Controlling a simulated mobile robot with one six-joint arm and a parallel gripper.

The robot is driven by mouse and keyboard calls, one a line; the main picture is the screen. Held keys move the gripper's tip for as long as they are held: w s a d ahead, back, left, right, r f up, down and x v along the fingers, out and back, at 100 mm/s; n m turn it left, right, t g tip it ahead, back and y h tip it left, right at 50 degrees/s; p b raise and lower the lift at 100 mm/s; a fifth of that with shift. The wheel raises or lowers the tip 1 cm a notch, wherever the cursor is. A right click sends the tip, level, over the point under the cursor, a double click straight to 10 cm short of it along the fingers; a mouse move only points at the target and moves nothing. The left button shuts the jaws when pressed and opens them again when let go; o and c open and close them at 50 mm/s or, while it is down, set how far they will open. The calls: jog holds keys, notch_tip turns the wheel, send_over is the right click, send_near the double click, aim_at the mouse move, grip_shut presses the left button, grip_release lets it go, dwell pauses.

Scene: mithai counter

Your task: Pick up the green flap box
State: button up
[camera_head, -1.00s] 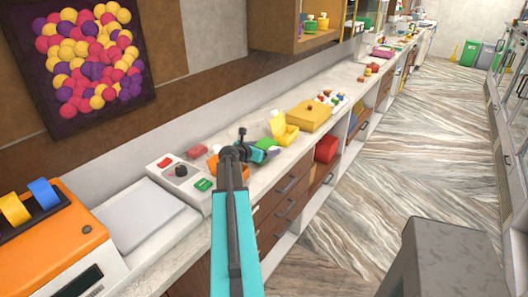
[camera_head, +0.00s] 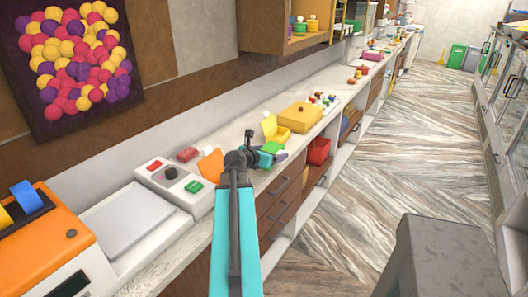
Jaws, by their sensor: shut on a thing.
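The green flap box (camera_head: 271,147) shows as a small green patch just beyond my gripper (camera_head: 262,157), above the counter's front side. My gripper is shut on it, though the wrist and teal fingers hide most of the box and the contact. A pale grey-lilac piece (camera_head: 281,156) shows right beside the green; I cannot tell whether it is part of the box.
An orange flap box (camera_head: 210,165) stands left of my wrist. A yellow flap box (camera_head: 270,127) and a larger yellow box (camera_head: 300,117) stand beyond. A control box (camera_head: 172,181) and an orange scale (camera_head: 45,240) are nearer.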

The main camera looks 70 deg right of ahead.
jog(key=s+a+b, duration=0.2)
jog(key=s, duration=0.1)
jog(key=shift+s+b, duration=0.2)
jog(key=shift+b, duration=0.15)
jog(key=shift+s+b, duration=0.25)
jog(key=shift+b, duration=1)
jog(key=s+a+b, duration=0.1)
jog(key=b, duration=0.5)
jog(key=shift+s+r+b, duration=0.15)
jog(key=shift+r+b, duration=0.05)
jog(key=shift+b, duration=0.2)
jog(key=shift+a+r+b, duration=0.1)
jog(key=shift+a+b, duration=0.05)
jog(key=shift+b, duration=0.2)
